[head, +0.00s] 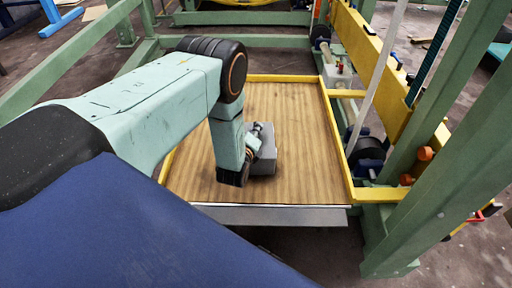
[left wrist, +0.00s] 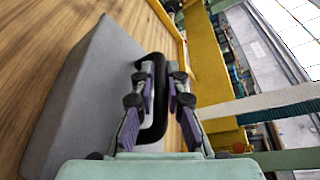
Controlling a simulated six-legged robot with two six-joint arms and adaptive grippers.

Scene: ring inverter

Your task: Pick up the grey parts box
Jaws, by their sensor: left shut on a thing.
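The grey parts box (head: 263,160) sits on the wooden platform, partly hidden by my left arm in the head view. In the left wrist view the box (left wrist: 80,95) fills the left side, with a black handle (left wrist: 154,128) on its near side. My left gripper (left wrist: 160,85) has its fingers on either side of the handle and is shut on it. In the head view the left gripper (head: 256,140) is small and partly covered by my wrist. The box looks to be resting on the boards. My right gripper is not in view.
The wooden platform (head: 305,150) has a yellow rim (head: 338,150) and a metal front edge (head: 275,215). Green frame posts and a yellow beam (head: 372,65) stand at the right. The boards right of the box are clear.

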